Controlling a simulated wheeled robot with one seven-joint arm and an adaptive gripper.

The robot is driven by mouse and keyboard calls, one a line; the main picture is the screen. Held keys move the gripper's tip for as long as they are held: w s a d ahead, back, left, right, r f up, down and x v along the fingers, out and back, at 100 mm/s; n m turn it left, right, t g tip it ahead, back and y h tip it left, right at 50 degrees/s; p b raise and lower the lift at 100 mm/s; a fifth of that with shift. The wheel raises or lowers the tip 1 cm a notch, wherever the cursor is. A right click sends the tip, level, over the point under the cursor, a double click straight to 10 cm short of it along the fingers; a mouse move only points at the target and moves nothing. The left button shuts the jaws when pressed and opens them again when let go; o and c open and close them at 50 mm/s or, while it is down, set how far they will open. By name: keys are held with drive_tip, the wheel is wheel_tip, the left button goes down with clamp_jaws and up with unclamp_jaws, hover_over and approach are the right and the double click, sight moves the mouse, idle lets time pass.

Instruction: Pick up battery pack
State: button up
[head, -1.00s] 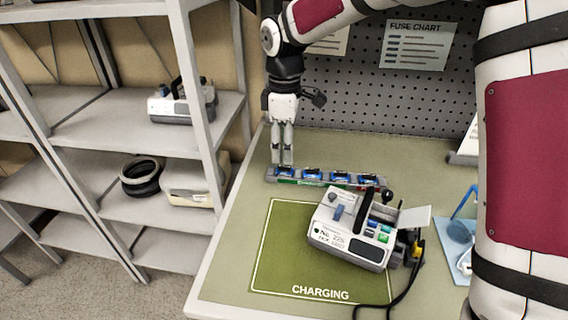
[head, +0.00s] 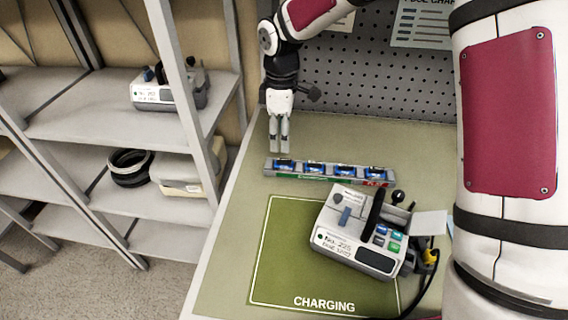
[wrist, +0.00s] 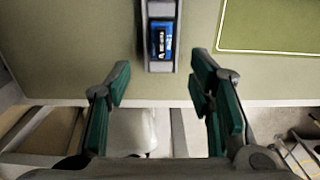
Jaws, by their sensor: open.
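Several small blue battery packs sit in a row in a grey holder strip (head: 302,179) on the green workbench. The leftmost battery pack (head: 283,163) is nearest my gripper (head: 279,150), which points down just above and behind the strip's left end in the head view. In the wrist view my gripper (wrist: 163,95) is open, with its green-padded fingers spread apart and nothing between them. One blue battery pack (wrist: 161,40) lies in the end of the strip ahead of the fingers, roughly centred between them. No contact is visible.
An infusion pump (head: 365,235) with a black handle and cable stands on the mat marked charging (head: 280,270), in front of the strip. Shelves (head: 100,110) holding another pump and a black coil stand to the left. A pegboard (head: 370,85) rises behind the bench.

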sight(284, 159)
wheel_tip(284, 159, down, 2)
drive_tip(key=shift+f, duration=0.25)
drive_tip(key=f, duration=0.2)
drive_tip(key=f+p, duration=0.1)
drive_tip(key=f, duration=0.1)
drive_tip(key=shift+s+d, duration=0.2)
drive_tip(key=shift+d, duration=0.05)
drive_tip(key=shift+f, duration=0.55)
clamp_jaws()
